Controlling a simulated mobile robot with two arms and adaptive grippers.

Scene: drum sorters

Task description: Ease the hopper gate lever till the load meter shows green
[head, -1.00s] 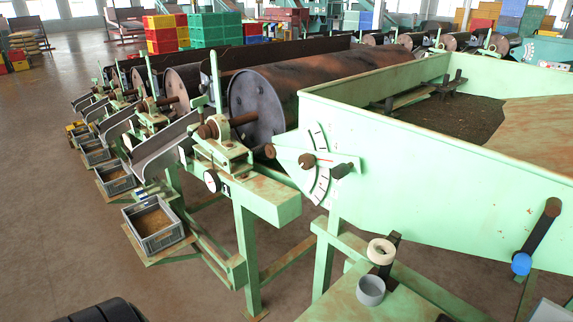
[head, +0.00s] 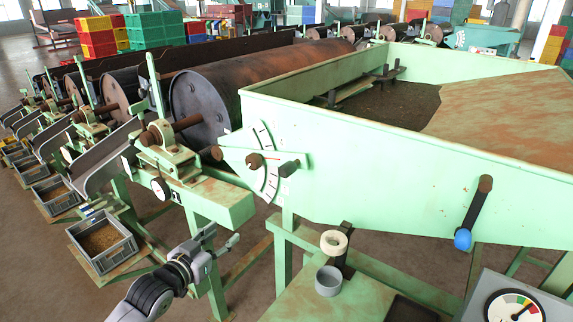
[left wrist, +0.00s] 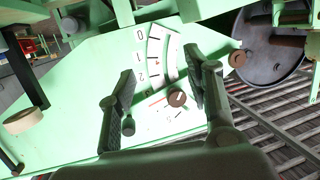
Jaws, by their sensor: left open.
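The gate lever is a pale green plate (head: 236,157) on the hopper's end wall, with a brown pivot, a dark grip (head: 289,168) and a red pointer line over a curved white scale (head: 264,147). My left gripper (head: 222,240) is open and empty, below and in front of it. In the left wrist view the scale (left wrist: 155,50) shows between the open fingers (left wrist: 160,95), and the dark grip (left wrist: 128,126) is close to the left finger; contact cannot be told. The load meter (head: 514,307) is cut off at the lower right; its needle leans right. My right gripper is not in view.
Another dark lever with a blue knob (head: 463,239) hangs on the hopper's side. A grey crate (head: 102,241) stands left of the gripper. Rusty drums (head: 200,108) lie behind.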

